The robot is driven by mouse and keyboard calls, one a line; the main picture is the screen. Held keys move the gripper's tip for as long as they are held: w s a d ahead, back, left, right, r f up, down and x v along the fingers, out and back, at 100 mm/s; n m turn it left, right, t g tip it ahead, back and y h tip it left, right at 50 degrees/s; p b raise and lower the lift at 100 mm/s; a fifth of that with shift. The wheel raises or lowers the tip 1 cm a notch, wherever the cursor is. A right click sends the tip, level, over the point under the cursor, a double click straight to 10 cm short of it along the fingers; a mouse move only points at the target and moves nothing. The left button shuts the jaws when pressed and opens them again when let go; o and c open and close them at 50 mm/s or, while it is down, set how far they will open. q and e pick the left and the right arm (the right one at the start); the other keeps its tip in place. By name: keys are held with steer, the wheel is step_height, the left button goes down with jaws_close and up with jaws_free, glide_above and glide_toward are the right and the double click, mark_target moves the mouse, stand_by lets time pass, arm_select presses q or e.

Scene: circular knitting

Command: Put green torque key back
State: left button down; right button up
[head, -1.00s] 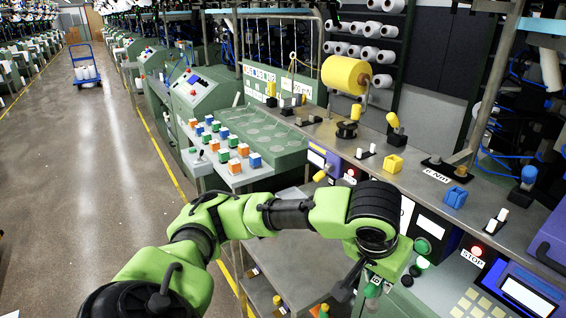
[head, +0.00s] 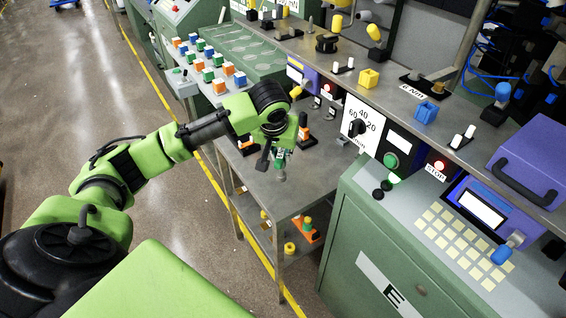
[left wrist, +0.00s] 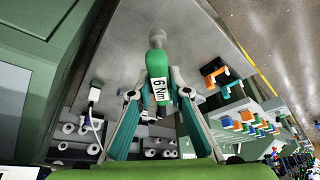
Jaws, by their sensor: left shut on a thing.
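The green torque key (head: 281,168) is in my left gripper (head: 275,157), above the grey metal table (head: 268,190) in the head view. In the left wrist view the key (left wrist: 157,66) has a green body, a grey end and a white "6 Nm" label. Both fingers of my left gripper (left wrist: 157,94) are closed on its sides. A black stand with brass posts (head: 425,81) is on the upper shelf, behind a white label (head: 412,92) ending in "Nm". It holds no green key. My right gripper is not in view.
A purple case (head: 535,160) is at the right. The green cabinet (head: 395,270) and its control panel stand right of the table. Orange and black items are on the table near the gripper.

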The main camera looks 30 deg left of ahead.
arm_select(q)
steer(key=p+x, duration=0.2)
steer(key=x, duration=0.7)
steer(key=shift+w+a+f, duration=0.2)
steer(key=shift+w, duration=0.35)
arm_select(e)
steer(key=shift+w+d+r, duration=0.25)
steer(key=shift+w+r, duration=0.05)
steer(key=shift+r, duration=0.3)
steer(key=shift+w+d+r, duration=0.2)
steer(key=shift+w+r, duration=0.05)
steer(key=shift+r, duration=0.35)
arm_select(q)
steer(key=shift+f, duration=0.15)
steer(key=c, duration=1.9)
jaws_free()
steer(key=b+v, duration=0.1)
steer(key=v, duration=1.1)
steer(key=shift+s, duration=0.1)
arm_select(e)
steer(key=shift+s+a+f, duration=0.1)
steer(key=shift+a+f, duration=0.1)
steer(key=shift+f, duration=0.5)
